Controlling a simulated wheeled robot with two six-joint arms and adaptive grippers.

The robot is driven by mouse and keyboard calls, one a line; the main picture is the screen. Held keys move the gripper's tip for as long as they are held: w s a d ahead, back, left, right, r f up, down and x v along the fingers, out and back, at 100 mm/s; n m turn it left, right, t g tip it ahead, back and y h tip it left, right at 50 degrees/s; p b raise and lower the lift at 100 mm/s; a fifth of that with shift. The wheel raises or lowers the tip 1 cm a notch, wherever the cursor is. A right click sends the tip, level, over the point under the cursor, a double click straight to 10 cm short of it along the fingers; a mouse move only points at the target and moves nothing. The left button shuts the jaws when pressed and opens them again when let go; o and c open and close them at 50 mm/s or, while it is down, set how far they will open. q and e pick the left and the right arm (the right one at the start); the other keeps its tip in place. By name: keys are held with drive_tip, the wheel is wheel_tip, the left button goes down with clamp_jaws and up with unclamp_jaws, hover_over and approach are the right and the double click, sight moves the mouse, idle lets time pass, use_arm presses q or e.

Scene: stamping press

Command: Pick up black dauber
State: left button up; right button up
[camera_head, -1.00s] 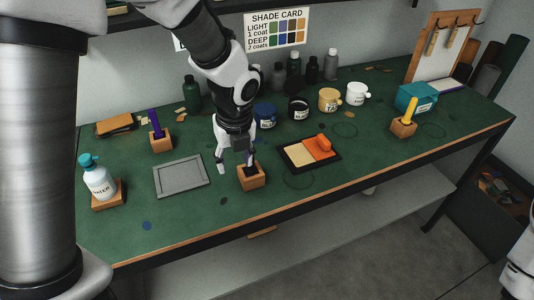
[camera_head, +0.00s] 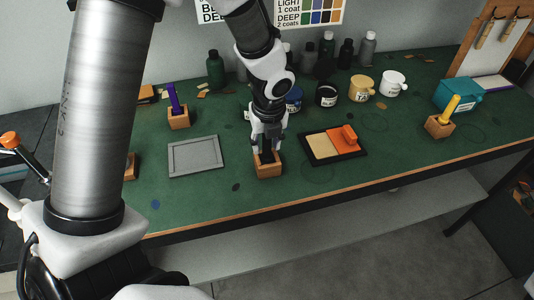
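The black dauber (camera_head: 267,157) stands upright in a small wooden block (camera_head: 269,171) near the front middle of the green table. Little of it shows, as my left gripper covers its upper part. My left gripper (camera_head: 267,150) points down over the block, with one finger on each side of the dauber. The fingers look spread; I cannot tell whether they touch it. My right gripper is not in view.
A grey framed tray (camera_head: 194,171) lies left of the block, and a black tray with an orange pad (camera_head: 346,150) lies right. A purple dauber (camera_head: 173,100) and a yellow dauber (camera_head: 450,107) stand in wooden blocks. Jars (camera_head: 326,96) and bottles stand behind.

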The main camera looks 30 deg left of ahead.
use_arm(q)
drive_tip(key=shift+s+r, duration=0.1)
drive_tip(key=shift+s, duration=0.1)
clamp_jaws()
drive_tip(key=shift+w, duration=0.25)
wheel_tip(320, 180, up, 10)
drive_tip(key=shift+f+p, duration=0.1)
drive_tip(key=shift+p, duration=0.45)
